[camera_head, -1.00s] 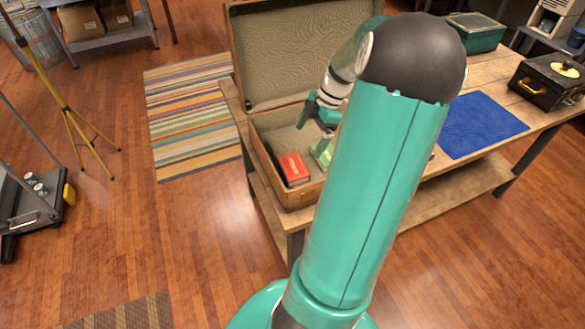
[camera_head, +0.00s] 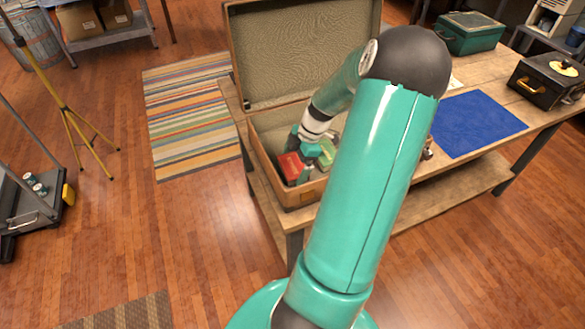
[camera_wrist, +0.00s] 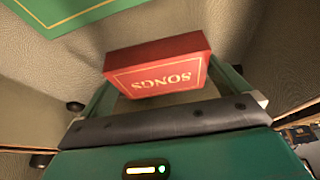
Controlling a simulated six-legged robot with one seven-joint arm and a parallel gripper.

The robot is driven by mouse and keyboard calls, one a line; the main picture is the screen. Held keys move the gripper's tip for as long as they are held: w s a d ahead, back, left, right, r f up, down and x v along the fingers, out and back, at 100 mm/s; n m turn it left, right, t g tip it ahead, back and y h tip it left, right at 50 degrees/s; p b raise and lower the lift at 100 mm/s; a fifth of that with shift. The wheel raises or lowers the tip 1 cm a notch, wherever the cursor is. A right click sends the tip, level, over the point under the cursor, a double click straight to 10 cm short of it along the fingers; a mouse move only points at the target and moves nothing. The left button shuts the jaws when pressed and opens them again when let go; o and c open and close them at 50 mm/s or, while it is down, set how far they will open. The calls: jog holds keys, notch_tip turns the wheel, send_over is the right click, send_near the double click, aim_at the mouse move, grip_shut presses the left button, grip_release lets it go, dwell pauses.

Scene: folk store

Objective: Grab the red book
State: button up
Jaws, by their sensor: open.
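The red book (camera_head: 290,166) lies in the open brown suitcase (camera_head: 262,163) on the wooden table. In the wrist view the red book (camera_wrist: 158,68) shows the word "SONGS" upside down and sits between the two fingers. My gripper (camera_head: 297,160) is down inside the suitcase at the book, partly covering it in the head view. In the wrist view my gripper (camera_wrist: 165,95) is open, with a finger on either side of the book. Contact with the book cannot be made out. A green book (camera_wrist: 70,12) lies at the upper left of the wrist view.
The suitcase lid (camera_head: 300,50) stands upright behind the case. A blue cloth (camera_head: 475,124) lies on the table to the right, with a green box (camera_head: 470,33) and a black box (camera_head: 548,82) beyond. My arm hides part of the case and table.

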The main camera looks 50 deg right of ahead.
aim_at(289, 166)
jog(key=shift+c, duration=0.4)
jog(key=c, duration=0.6)
jog(key=shift+r, duration=0.1)
jog(key=shift+d+r, duration=0.1)
jog(key=shift+r, duration=0.3)
notch_tip(289, 166, up, 2)
jog(key=shift+r, duration=0.15)
jog(key=s+a+r, duration=0.2)
jog(key=r, duration=0.1)
jog(key=s+a+r, duration=0.1)
jog(key=r, duration=0.1)
jog(key=shift+s+r, duration=0.25)
jog(key=shift+s, duration=0.1)
jog(key=s+a+r, duration=0.4)
jog(key=s+a, duration=0.2)
jog(key=s, duration=0.1)
